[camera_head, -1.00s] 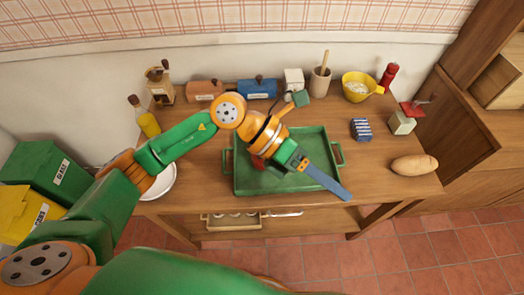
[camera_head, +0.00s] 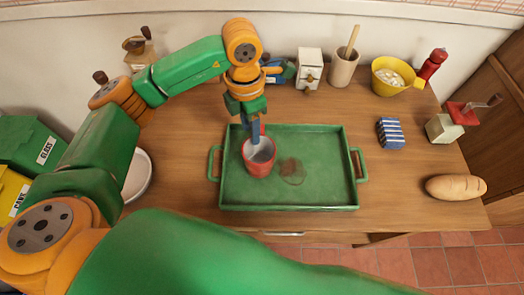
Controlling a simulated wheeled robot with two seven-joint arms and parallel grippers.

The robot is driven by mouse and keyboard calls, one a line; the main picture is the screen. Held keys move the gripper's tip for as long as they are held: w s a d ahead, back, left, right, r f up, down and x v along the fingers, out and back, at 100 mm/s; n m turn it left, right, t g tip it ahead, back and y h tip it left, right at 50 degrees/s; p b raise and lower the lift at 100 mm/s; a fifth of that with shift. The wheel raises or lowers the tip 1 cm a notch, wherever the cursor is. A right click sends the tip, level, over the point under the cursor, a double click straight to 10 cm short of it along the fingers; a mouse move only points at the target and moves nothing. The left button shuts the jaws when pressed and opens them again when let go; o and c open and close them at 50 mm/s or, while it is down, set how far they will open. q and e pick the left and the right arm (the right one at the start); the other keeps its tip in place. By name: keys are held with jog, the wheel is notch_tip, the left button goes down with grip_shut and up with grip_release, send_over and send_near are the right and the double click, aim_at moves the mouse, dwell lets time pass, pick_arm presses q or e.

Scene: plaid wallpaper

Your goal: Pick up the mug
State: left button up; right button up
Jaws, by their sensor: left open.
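The red mug (camera_head: 257,168) with a grey inside stands upright on the green tray (camera_head: 325,197), left of the tray's middle. A small red part shows at its far side, by the gripper, and may be the handle. My left gripper (camera_head: 256,138) points down at the far rim of the mug, its blue fingers overlapping that rim in view. It is open. I cannot tell whether the fingers touch the mug or straddle its wall. My right gripper is not in view.
A brown spill (camera_head: 291,171) lies on the tray right of the mug. A striped blue box (camera_head: 390,133), a bread loaf (camera_head: 456,188) and a red-topped grinder (camera_head: 446,127) stand to the right. A yellow bowl (camera_head: 392,79) and utensil crock (camera_head: 343,69) stand behind. A white bowl (camera_head: 138,175) is left.

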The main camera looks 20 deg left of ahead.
aim_at(256, 153)
pick_arm(q)
jog(key=f, duration=0.2)
jog(key=f+p, duration=0.1)
jog(key=f, duration=0.1)
jog(key=d+f, duration=0.1)
jog(key=f, duration=0.1)
jog(key=shift+s+p, duration=0.2)
jog(key=shift+p, duration=0.15)
grip_shut()
dwell(0.8)
